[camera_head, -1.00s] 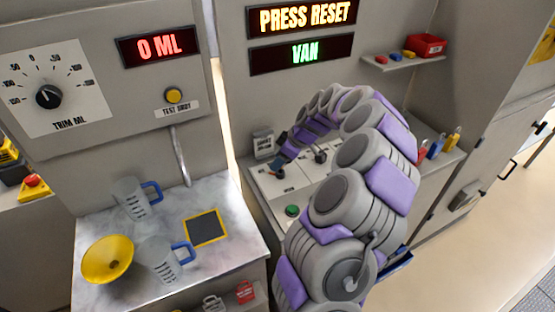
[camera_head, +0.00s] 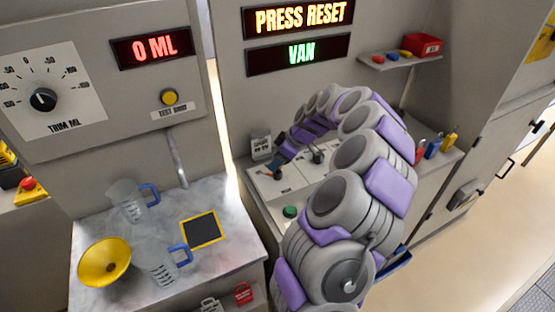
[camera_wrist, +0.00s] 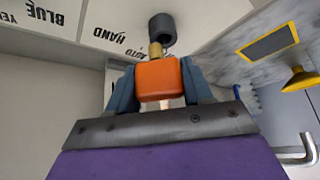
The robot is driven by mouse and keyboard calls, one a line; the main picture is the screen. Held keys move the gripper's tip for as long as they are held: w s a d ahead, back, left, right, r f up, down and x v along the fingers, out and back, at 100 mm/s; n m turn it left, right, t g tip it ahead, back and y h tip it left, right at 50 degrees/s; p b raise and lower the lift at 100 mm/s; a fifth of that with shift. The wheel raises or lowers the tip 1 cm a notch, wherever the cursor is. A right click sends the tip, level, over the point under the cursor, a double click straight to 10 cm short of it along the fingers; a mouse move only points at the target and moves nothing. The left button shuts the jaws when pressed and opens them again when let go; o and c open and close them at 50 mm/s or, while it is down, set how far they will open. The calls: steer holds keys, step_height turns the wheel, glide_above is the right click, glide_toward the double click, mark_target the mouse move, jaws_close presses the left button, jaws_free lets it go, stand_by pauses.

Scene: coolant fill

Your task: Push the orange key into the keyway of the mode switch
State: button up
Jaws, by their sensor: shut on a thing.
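The orange key (camera_wrist: 160,79) is between the fingers of my gripper (camera_wrist: 161,88) in the wrist view, and the gripper is shut on it. The key's brass shank (camera_wrist: 156,49) points at a dark round cylinder (camera_wrist: 162,30), which looks like the mode switch's keyway. The shank meets or overlaps the cylinder in this view; I cannot tell how deep it sits. Labels HAND and AUTO (camera_wrist: 121,45) are beside it, upside down. In the head view my gripper (camera_head: 278,168) is low over the white panel (camera_head: 268,188); the keyway is not clear there.
A lever with a dark knob (camera_head: 317,158) and a green button (camera_head: 290,212) are on the panel near my arm. A small sign (camera_head: 261,145) stands behind. The displays read PRESS RESET (camera_head: 298,17) and VAN (camera_head: 301,54). The marble counter (camera_head: 225,255) with jugs is at left.

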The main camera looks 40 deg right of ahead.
steer(key=shift+a, duration=0.35)
steer(key=shift+d+f, duration=0.25)
steer(key=shift+f, duration=0.35)
steer(key=shift+a+r, duration=0.15)
steer(key=shift+r, duration=0.05)
steer(key=shift+r, duration=0.15)
steer(key=shift+a, duration=0.3)
stand_by(0.9)
steer(key=shift+f, duration=1.1)
stand_by(0.6)
steer(key=o, duration=1.1)
